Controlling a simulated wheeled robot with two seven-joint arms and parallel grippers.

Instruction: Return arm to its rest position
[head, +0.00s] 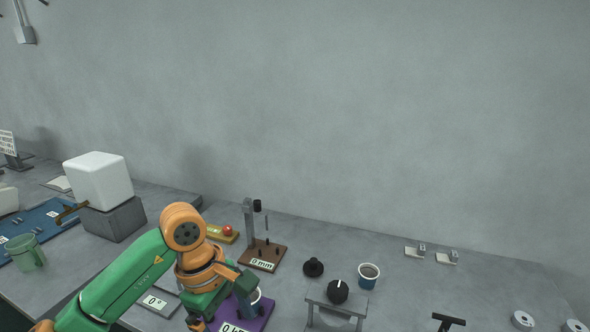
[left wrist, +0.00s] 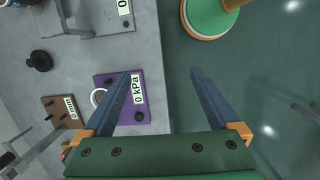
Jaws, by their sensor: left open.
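My left arm, green and orange, comes in from the lower left in the head view. Its gripper (head: 215,308) is low over the table's front, beside the purple board (head: 262,312), and partly hidden by the arm. In the left wrist view, the left gripper (left wrist: 165,75) has its two dark fingers wide apart with nothing between them. One finger overlaps the purple board (left wrist: 112,84) in that view; the other is over the green floor. A pale round cup (left wrist: 97,97) on the board is partly covered by that finger. My right gripper is not in view.
A brown "0 mm" stand (head: 263,256), a black knobbed piece (head: 313,268) and a blue-and-white cup (head: 366,281) stand behind. A grey dial stand (head: 330,304) is to the right. A white cube (head: 98,180) and green mug (head: 28,254) are left.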

